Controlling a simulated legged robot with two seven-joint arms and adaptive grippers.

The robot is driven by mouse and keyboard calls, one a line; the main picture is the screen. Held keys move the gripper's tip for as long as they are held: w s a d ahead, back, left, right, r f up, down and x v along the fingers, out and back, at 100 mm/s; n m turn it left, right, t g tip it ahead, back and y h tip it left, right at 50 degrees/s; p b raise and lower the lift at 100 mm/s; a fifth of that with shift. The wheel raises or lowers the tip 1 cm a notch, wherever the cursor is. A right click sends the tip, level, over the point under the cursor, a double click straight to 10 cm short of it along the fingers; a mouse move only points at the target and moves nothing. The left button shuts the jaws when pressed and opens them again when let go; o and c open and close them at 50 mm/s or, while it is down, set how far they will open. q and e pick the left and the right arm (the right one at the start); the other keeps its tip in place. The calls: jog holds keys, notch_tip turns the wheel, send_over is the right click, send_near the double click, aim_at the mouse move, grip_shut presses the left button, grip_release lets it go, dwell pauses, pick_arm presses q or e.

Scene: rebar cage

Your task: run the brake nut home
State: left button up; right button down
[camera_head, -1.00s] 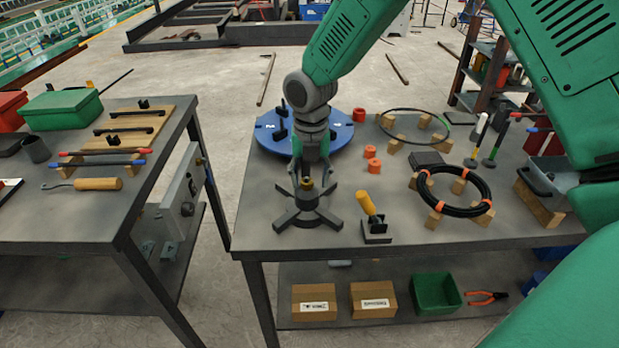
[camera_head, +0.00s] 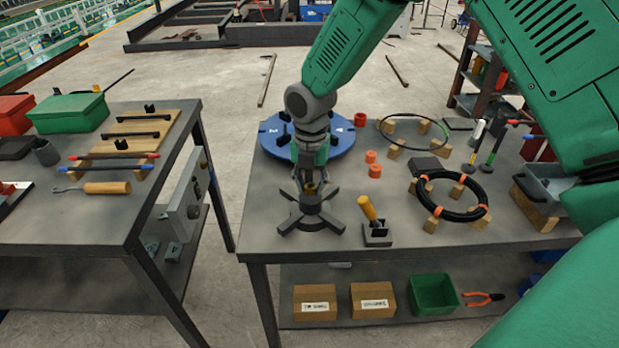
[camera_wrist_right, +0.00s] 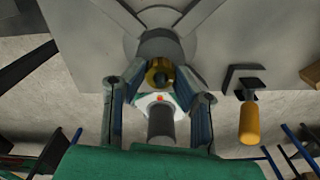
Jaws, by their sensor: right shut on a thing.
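The brake nut (camera_head: 310,188) is a small brass-coloured piece on top of the dark hub with spreading arms (camera_head: 311,213), which stands on the right-hand bench. My right gripper (camera_head: 311,186) comes down from above and is shut on the nut. My left gripper is not in view.
A yellow-handled tool in a dark holder (camera_head: 373,222) stands close right of the hub. A blue round plate (camera_head: 340,140) lies behind. A black cable coil (camera_head: 453,194) rests on wooden blocks at right. A second bench (camera_head: 95,215) stands left across a gap.

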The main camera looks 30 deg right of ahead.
jog(key=m+p, duration=0.2)
jog(key=shift+w+r+m, duration=0.1)
jog(key=shift+r+m, duration=0.1)
jog(key=shift+m, duration=0.2)
jog(key=m+p, duration=0.2)
jog(key=m, duration=0.1)
jog(key=shift+m, duration=0.3)
jog(key=m+p, duration=0.2)
jog(key=m, duration=0.1)
jog(key=shift+w+m, duration=0.1)
jog(key=shift+m, duration=0.2)
jog(key=m+p, duration=0.1)
jog(key=m, duration=0.2)
jog(key=shift+f+m, duration=0.1)
jog(key=shift+m, duration=0.3)
jog(key=m+p, duration=0.1)
jog(key=m, duration=0.2)
jog(key=shift+m, duration=0.3)
jog(key=m+p, duration=0.1)
jog(key=m, duration=0.8)
jog(key=shift+p, duration=0.3)
jog(key=m, duration=0.4)
jog(key=shift+m, duration=0.3)
jog(key=m+p, duration=0.1)
jog(key=m, duration=0.9)
jog(key=shift+p, duration=0.3)
jog(key=m, duration=0.5)
jog(key=m+p, duration=0.1)
jog(key=m, duration=0.4)
